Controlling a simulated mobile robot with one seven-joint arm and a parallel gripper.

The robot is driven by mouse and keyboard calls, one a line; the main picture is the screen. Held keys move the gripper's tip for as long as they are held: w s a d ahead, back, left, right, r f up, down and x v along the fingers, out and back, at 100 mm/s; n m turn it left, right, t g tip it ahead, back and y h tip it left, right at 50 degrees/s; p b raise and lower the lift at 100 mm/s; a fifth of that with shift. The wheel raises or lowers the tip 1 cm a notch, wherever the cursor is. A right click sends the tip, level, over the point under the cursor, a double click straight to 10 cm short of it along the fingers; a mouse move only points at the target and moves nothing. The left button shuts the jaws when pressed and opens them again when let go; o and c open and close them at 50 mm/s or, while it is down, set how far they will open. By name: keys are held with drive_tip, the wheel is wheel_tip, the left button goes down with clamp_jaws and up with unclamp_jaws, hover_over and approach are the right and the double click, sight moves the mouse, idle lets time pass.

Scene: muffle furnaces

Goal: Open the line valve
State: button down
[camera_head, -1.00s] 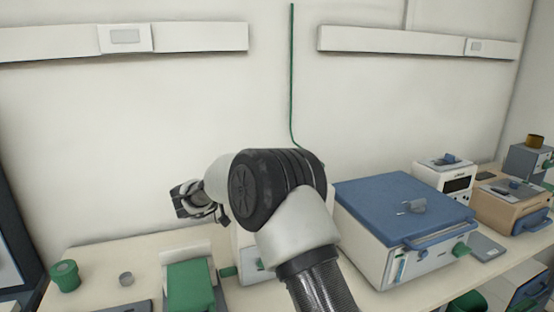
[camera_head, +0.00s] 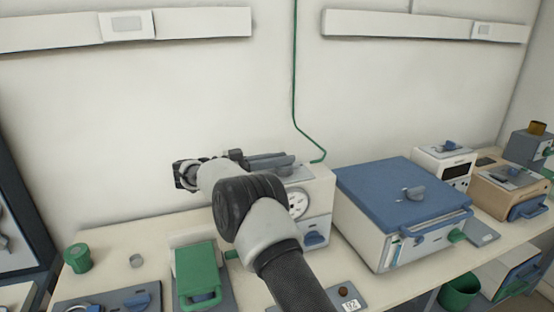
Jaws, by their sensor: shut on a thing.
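A green line (camera_head: 294,85) runs down the wall and bends right to end at the top of a white box with a round dial (camera_head: 318,182). Blue-grey bar-like parts (camera_head: 268,160) lie along the top of this box, left of the line's end. I cannot separate the valve's handle from my gripper there. My arm reaches in from the front, and its bent wrist is left of the box. My gripper (camera_head: 240,157) is mostly hidden behind the arm, by the box top. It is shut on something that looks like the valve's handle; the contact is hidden.
A large blue-lidded furnace (camera_head: 398,190) stands right of the box, with smaller devices (camera_head: 444,162) beyond.

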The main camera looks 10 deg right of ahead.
drive_tip(key=shift+d, duration=0.1)
drive_tip(key=c, duration=1.8)
unclamp_jaws()
drive_tip(key=a, duration=0.3)
drive_tip(key=s+a, duration=0.1)
drive_tip(key=a, duration=0.5)
drive_tip(key=shift+s+a+f, duration=0.15)
drive_tip(key=shift+s, duration=0.2)
drive_tip(key=shift+a, duration=0.65)
drive_tip(key=shift+s+a, duration=0.25)
drive_tip(key=shift+a, duration=0.35)
